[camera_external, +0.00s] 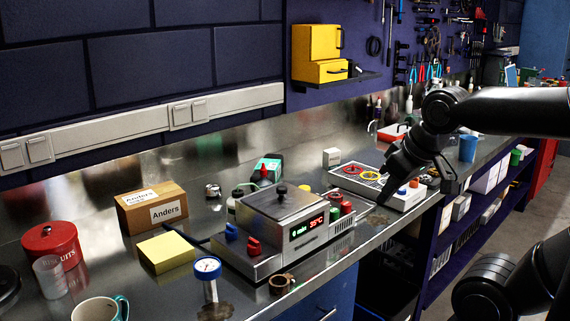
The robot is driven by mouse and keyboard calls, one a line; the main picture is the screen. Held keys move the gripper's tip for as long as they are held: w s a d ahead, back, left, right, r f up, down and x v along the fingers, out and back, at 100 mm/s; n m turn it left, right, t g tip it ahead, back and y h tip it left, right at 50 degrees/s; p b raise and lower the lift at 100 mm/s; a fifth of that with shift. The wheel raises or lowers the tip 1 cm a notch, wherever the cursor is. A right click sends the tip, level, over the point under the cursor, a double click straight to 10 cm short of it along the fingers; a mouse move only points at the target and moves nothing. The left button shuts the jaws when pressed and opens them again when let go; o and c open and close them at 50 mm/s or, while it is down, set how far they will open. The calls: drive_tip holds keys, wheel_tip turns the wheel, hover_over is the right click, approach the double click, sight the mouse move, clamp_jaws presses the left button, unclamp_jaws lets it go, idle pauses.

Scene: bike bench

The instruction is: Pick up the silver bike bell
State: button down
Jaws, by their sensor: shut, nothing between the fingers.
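A small silver, rounded object (212,190), which looks like the bike bell, sits on the steel bench between the cardboard box and the green bottle. It is small in the picture, so its details are hard to make out.
The metal bath unit (290,222) with a lid knob stands mid-bench. Near it are a cardboard box (152,207), a yellow block (167,252), a blue-topped gauge (208,268), a red tin (52,245) and a white tray device (378,185). A wall rises behind the bench.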

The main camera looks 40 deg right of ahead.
drive_tip(key=c, duration=2.1)
unclamp_jaws()
drive_tip(key=shift+c, duration=0.2)
drive_tip(key=o, duration=1.6)
drive_tip(key=shift+c, duration=0.2)
drive_tip(key=w+r, duration=0.3)
drive_tip(key=w, duration=0.7)
drive_tip(key=n+y, duration=0.1)
drive_tip(key=n, duration=0.1)
hover_over(216, 186)
drive_tip(key=s, duration=0.6)
wheel_tip(216, 186, down, 10)
drive_tip(key=f, duration=0.1)
drive_tip(key=shift+t, duration=0.4)
drive_tip(key=x, duration=1)
drive_tip(key=shift+w+d+f, duration=0.2)
drive_tip(key=shift+w+d, duration=0.1)
drive_tip(key=shift+w, duration=0.15)
